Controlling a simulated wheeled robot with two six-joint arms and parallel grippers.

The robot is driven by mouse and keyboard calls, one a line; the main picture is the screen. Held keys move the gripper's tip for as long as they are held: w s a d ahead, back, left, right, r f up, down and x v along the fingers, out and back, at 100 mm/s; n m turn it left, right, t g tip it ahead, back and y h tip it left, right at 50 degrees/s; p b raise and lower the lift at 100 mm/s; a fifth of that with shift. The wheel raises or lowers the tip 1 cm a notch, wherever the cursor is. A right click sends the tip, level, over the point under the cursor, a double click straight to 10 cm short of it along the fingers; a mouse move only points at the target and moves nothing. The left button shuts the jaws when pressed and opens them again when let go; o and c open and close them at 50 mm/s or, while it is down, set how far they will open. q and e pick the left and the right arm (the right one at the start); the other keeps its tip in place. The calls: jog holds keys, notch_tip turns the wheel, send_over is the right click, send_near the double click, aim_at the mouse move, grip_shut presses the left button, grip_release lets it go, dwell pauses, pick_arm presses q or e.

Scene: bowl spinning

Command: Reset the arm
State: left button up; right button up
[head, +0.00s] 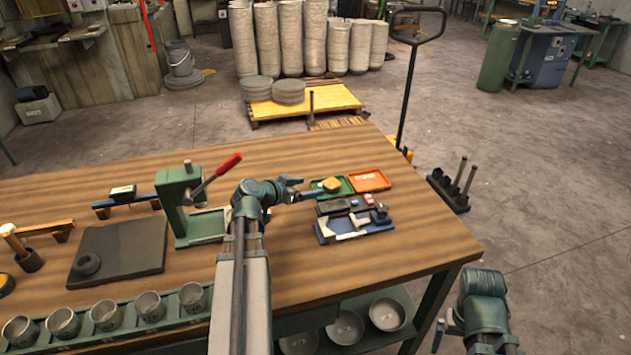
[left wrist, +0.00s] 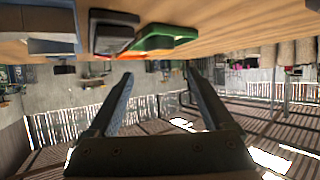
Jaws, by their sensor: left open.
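My left arm reaches over the wooden table (head: 120,190) from the bottom of the head view. Its gripper (head: 312,188) is at the left side of the green tray (head: 348,186). In the left wrist view my left gripper (left wrist: 158,76) has its two fingers apart with nothing between them. That view is tilted, with the table edge along the top. My right arm is low at the right, off the table's edge. Its gripper (head: 439,335) shows only in part, and its jaws are unclear.
A yellow object (head: 331,183) lies in the green tray, beside an orange tray (head: 370,180). A blue tray of parts (head: 354,230) is in front. A green press with a red-handled lever (head: 178,195) stands left of my left arm. Several metal cups (head: 105,315) line the front edge.

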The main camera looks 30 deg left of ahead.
aim_at(333, 183)
pick_arm(q)
jog(key=shift+s+r, duration=0.2)
jog(key=shift+s, duration=0.2)
jog(key=b+x, duration=0.5)
jog(key=x, duration=0.7)
jog(key=shift+w+f, duration=0.15)
